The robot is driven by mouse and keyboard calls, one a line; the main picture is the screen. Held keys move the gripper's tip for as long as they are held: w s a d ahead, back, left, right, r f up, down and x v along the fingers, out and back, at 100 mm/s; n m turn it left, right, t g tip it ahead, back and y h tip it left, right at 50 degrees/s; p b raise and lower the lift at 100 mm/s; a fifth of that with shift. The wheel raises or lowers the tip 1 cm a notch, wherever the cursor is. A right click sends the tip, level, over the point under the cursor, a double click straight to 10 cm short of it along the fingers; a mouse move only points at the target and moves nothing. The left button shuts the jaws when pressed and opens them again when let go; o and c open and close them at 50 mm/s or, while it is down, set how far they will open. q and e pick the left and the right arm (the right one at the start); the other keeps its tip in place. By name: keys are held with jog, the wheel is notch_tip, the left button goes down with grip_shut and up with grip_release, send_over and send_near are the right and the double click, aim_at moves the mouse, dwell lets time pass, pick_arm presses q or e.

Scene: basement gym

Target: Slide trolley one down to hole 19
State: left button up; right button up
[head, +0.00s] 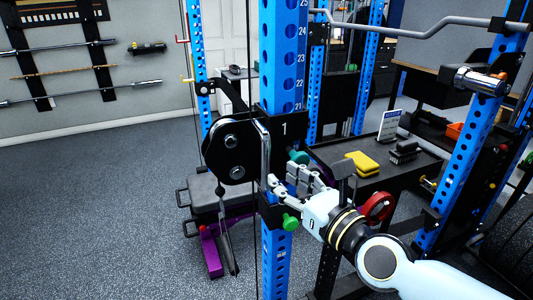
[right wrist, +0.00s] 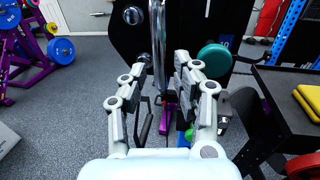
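Trolley one is a black carriage (head: 285,130) marked "1" on the blue numbered upright (head: 283,60). Numbers 25 down to 21 show above it; hole 19 is hidden or unreadable. A black pulley (head: 232,150) sits on its left side. A chrome handle (head: 265,150) stands at its front and shows in the right wrist view (right wrist: 158,45). A teal knob (head: 299,157) and a lower green knob (head: 291,221) are on its right. My right gripper (head: 281,182) is open beside the trolley, below the handle's upper part; contact is unclear. My left gripper is out of view.
A black bench (head: 215,190) with a purple frame (head: 210,250) stands behind the upright. A dark shelf with yellow blocks (head: 362,163) is to the right. A second blue upright (head: 465,150) stands at far right. Open floor (head: 90,200) lies left.

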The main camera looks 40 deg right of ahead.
aim_at(268, 166)
jog(key=w, duration=0.7)
jog(key=shift+w+d+p, duration=0.15)
jog(key=shift+p, duration=0.2)
grip_shut()
jog(key=shift+w+f, duration=0.1)
jog(key=shift+f, duration=0.05)
